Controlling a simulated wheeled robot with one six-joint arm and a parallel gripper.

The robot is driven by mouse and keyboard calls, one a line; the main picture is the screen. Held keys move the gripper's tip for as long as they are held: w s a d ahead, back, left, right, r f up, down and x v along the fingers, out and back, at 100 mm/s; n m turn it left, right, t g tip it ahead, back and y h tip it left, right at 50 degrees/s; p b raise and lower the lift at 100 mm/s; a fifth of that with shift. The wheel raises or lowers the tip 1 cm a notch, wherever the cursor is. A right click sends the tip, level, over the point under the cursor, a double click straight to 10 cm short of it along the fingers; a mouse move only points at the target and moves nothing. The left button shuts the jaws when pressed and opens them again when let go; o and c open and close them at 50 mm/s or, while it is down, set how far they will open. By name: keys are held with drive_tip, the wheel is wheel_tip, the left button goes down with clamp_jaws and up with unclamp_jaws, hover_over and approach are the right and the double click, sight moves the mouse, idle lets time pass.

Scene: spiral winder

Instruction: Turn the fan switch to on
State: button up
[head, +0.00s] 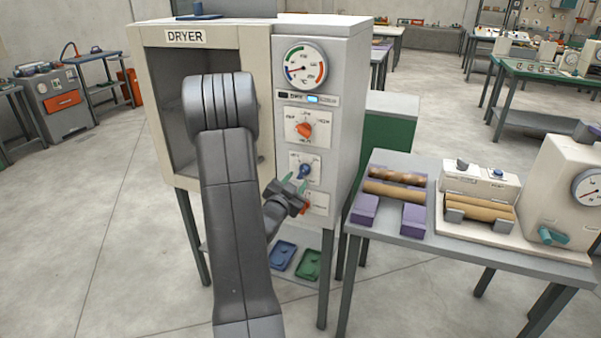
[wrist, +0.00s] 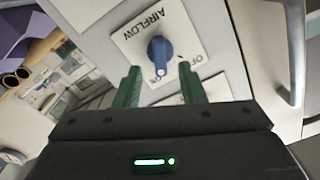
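The dryer's blue knob (head: 304,170) sits on a white plate on the right-hand panel. It shows large in the wrist view (wrist: 160,53), where the plate reads AIRFLOW upside down, with OFF and ON partly visible. The knob's white mark (wrist: 161,71) is close to the partly hidden ON lettering; its exact setting is hard to tell. My gripper (head: 294,182) is just in front of the panel, below the knob. In the wrist view my green fingers (wrist: 159,68) are apart and empty, with the knob's end near the gap between them. I cannot tell if they touch anything.
An orange dial (head: 305,130) sits above the blue knob. Another orange control (head: 306,208) is below, partly hidden by my gripper. A gauge (head: 305,65) tops the panel. A table (head: 400,236) with rolls stands right. Blue (head: 283,256) and green (head: 309,264) trays lie below.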

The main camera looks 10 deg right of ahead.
sight(301, 175)
drive_tip(key=shift+p+x, duration=0.4)
drive_tip(key=shift+x, duration=1.85)
drive_tip(key=shift+c, duration=0.3)
clamp_jaws()
